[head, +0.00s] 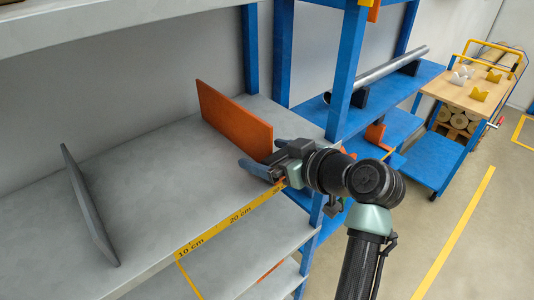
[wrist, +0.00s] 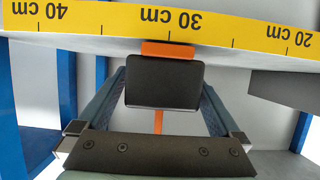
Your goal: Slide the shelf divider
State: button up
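An orange upright divider (head: 235,122) stands on the grey shelf (head: 150,170), its front end towards my gripper. My gripper (head: 262,157) is at that front end, with its blue-grey fingers apart. In the wrist view the picture is upside down: the divider (wrist: 158,122) shows as a thin orange edge behind a dark block (wrist: 165,82). The fingers of my gripper (wrist: 165,95) lie to either side of this block. I cannot tell whether they touch it. The divider lines up near 30 cm on the yellow scale (wrist: 110,18).
A thin grey upright panel (head: 88,205) stands at the left of the shelf. The yellow scale (head: 235,215) runs along the shelf's front edge. Blue posts (head: 345,75) and a blue rack with a metal pipe (head: 380,68) stand to the right. The shelf between both panels is clear.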

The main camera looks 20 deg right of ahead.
jog(key=b+v, duration=0.3)
jog(key=v, duration=1)
jog(key=shift+r, duration=0.1)
